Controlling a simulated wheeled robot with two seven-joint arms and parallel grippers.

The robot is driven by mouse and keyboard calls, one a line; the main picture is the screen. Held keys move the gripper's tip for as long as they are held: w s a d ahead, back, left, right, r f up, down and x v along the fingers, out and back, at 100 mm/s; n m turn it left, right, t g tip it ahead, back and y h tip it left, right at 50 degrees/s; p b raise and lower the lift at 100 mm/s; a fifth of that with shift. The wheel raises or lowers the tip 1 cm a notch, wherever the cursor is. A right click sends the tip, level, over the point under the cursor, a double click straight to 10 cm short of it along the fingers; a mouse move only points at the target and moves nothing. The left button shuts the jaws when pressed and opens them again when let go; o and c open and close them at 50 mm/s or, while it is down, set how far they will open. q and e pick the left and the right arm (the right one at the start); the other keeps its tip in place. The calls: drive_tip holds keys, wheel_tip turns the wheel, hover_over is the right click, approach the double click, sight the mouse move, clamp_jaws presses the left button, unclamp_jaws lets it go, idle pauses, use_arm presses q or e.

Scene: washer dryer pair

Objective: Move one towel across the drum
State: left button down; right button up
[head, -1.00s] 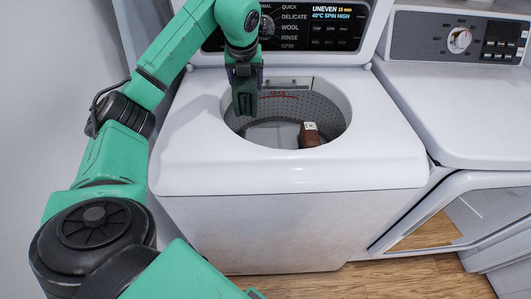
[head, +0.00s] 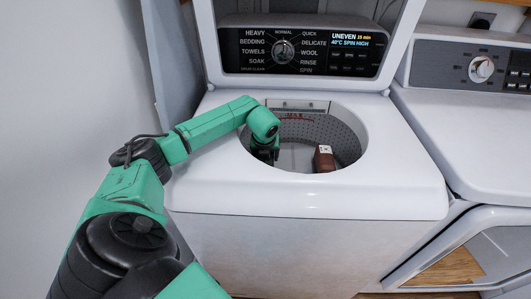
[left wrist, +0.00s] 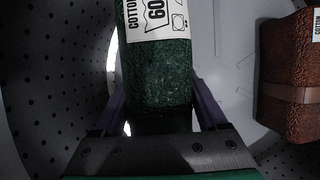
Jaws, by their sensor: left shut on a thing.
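A dark green rolled towel (left wrist: 160,75) with a white "COTTON 60" label is between the fingers of my left gripper in the left wrist view. My left gripper (head: 268,155) reaches down into the open washer drum (head: 310,125), at its left side, and is shut on the green towel. In the head view I cannot make out the green towel, which the gripper and rim hide. My right gripper is not in view.
The washer's raised lid and control panel (head: 300,50), reading "UNEVEN", stand behind the drum. The perforated drum wall (left wrist: 45,100) is close on the gripper's left. The dryer (head: 470,130) stands to the right with its front door open.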

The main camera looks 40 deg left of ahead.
use_arm(q)
drive_tip(key=shift+f+b, duration=0.55)
drive_tip(key=shift+b, duration=0.05)
unclamp_jaws()
drive_tip(key=shift+r, duration=0.3)
drive_tip(key=shift+r+p, duration=0.75)
drive_tip(key=shift+p, duration=0.2)
drive_tip(key=b+v, duration=0.1)
drive_tip(key=v, duration=1)
drive_tip(key=shift+s+d, duration=0.2)
drive_tip(key=shift+r, duration=0.15)
